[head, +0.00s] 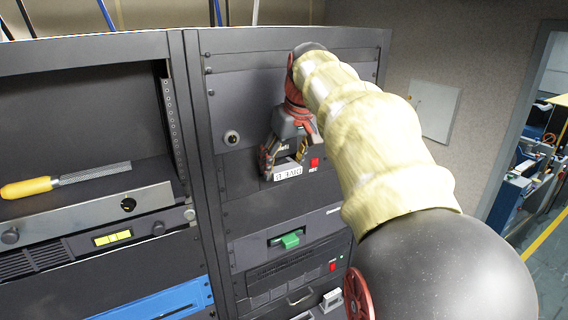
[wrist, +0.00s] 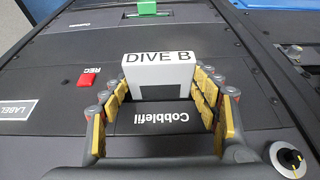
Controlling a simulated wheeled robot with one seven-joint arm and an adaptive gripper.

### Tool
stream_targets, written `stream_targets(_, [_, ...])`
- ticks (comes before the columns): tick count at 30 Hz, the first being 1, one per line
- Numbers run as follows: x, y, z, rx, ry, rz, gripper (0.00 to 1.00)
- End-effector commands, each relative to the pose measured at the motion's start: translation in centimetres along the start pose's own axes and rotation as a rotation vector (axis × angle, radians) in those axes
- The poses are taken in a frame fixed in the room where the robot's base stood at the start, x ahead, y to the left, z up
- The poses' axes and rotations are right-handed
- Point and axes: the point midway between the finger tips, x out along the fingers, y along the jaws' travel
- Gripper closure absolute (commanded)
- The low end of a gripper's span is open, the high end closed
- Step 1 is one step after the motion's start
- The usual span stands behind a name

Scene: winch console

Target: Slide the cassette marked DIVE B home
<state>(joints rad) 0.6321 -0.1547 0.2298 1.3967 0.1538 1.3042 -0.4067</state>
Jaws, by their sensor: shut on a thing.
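The cassette marked DIVE B (head: 288,173) is a pale block with a white label at the upper deck of the right-hand rack. In the wrist view, the cassette (wrist: 158,70) stands out from the dark panel above the deck's "Cobblefii" lettering. My gripper (head: 286,158) is shut on it. In the wrist view, the yellow-padded fingers of my gripper (wrist: 162,85) lie on either side of the cassette. The slot's edges are mostly hidden, and I cannot tell how deep the cassette sits.
A red REC button (wrist: 88,79) is beside the cassette on the same panel. A round knob (head: 232,138) is to its left in the head view. A lower deck holds a green piece (head: 290,240). A yellow-handled file (head: 28,187) lies in the left rack.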

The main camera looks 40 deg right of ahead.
Motion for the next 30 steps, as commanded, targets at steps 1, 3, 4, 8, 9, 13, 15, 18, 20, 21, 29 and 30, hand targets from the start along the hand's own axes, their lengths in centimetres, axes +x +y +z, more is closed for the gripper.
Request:
stream_targets(1, [-0.04,-0.01,-0.25,0.0,0.004,0.0,0.67])
stream_targets(3, [-0.05,-0.01,-0.24,0.0,0.005,0.001,0.36])
stream_targets(4, [-0.04,-0.01,-0.24,0.0,0.005,0.001,0.34])
stream_targets(8, [-0.06,-0.03,-0.27,0.0,0.006,0.0,0.27])
stream_targets(9, [-0.08,-0.04,-0.28,0.0,0.007,0.0,0.24])
stream_targets(13, [-0.12,-0.05,-0.3,0.0,0.007,0.0,0.18])
stream_targets(15, [-0.11,-0.05,-0.28,0.0,0.007,0.0,0.18])
stream_targets(18, [-0.08,-0.04,-0.25,0.0,0.006,0.0,0.18])
stream_targets(20, [-0.06,-0.04,-0.24,0.0,0.005,0.0,0.18])
stream_targets(21, [-0.02,-0.04,-0.21,0.0,0.004,0.0,0.18])
stream_targets(29, [-0.05,-0.02,0.05,0.0,0.004,0.0,0.18])
stream_targets(30, [-0.11,-0.01,0.27,0.0,0.004,0.001,0.18])
